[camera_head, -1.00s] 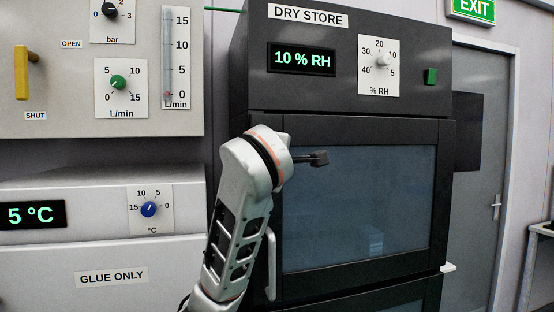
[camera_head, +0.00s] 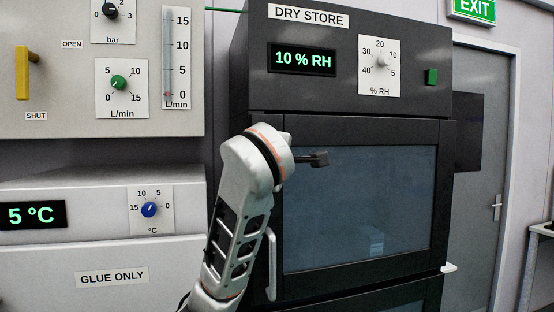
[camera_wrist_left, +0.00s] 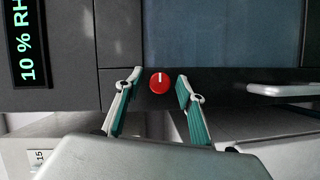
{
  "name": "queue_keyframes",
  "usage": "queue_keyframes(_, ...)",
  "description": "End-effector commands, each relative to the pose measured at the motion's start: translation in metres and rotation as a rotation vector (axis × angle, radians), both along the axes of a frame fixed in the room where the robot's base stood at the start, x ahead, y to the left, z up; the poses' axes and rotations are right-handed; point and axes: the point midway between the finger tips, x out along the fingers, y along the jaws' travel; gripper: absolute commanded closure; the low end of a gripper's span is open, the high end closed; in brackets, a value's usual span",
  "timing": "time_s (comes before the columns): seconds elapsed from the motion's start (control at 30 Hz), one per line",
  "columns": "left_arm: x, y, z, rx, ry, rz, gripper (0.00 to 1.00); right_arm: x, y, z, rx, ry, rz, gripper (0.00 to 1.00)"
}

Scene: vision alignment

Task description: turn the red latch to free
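The red latch (camera_wrist_left: 159,83) is a small round red knob with a white mark pointing up in the left wrist view. It sits on the dark door frame of the dry store, beside the glass. My left gripper (camera_wrist_left: 159,76) is open, with one finger on each side of the latch. A gap shows between the latch and each finger; the depth to it is hard to tell. In the head view my left arm stands in front of the door's left side and hides the latch and the fingers. My right gripper is not in view.
The dry store (camera_head: 348,90) has a 10 % RH display, a humidity dial (camera_head: 381,60) and a green switch (camera_head: 431,76). A door handle (camera_head: 271,264) is close beside my arm. A white glue cabinet (camera_head: 60,262) and a gas panel (camera_head: 70,70) stand on the left.

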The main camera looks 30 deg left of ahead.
Motion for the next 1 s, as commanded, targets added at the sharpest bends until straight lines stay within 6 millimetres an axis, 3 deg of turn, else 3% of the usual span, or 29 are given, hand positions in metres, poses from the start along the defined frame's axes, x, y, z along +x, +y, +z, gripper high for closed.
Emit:
queue_keyframes(0.17, -0.006, -0.003, 0.001, 0.001, -0.001, 0.001, 0.62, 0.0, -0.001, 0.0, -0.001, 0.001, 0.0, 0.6)
queue_keyframes(0.6, -0.046, -0.026, 0.004, -0.004, -0.004, -0.005, 0.62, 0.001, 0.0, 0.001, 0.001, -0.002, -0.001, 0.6)
queue_keyframes(1.0, -0.065, -0.035, 0.006, 0.0, -0.002, -0.003, 0.62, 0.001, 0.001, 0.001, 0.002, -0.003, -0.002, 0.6)
